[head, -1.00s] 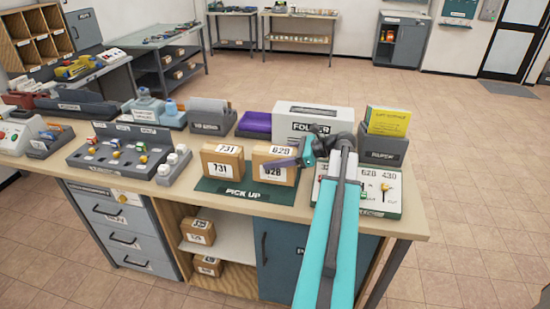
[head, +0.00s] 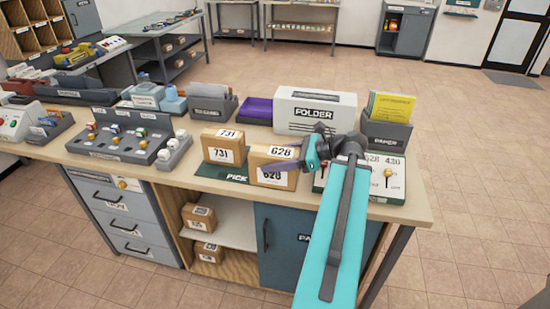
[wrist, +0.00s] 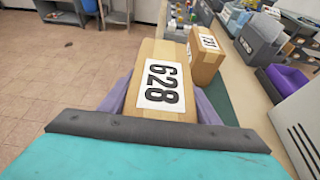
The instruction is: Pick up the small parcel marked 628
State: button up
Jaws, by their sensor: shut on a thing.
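The small parcel marked 628 (head: 268,158) is a brown box with white labels. My gripper (head: 284,167), with purple fingers, is shut on it from the right in the head view. In the wrist view the parcel (wrist: 160,85) sits between the two fingers, its 628 label facing the camera. It covers the right part of the green pick-up mat (head: 206,171). I cannot tell how far it is above the table. A similar parcel marked 731 (head: 223,146) stands at its left, apart from it.
A white folder box (head: 315,112) and a grey holder with yellow paper (head: 387,130) stand behind. A key panel (head: 392,180) lies right of the gripper. Grey trays and switches fill the table's left. Two more parcels sit on the shelf below. The floor in front is open.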

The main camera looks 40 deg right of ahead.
jog(key=b, duration=0.4)
jog(key=shift+f, duration=0.15)
jog(key=b, duration=0.4)
jog(key=shift+s+a, duration=0.1)
jog(key=shift+s, duration=0.15)
jog(key=s+a+b, duration=0.1)
jog(key=b, duration=0.5)
jog(key=shift+a+b, duration=0.1)
jog(key=shift+b, duration=0.2)
jog(key=shift+s+a+r+b, duration=0.1)
jog(key=shift+a+r+b, duration=0.15)
jog(key=shift+b, duration=0.5)
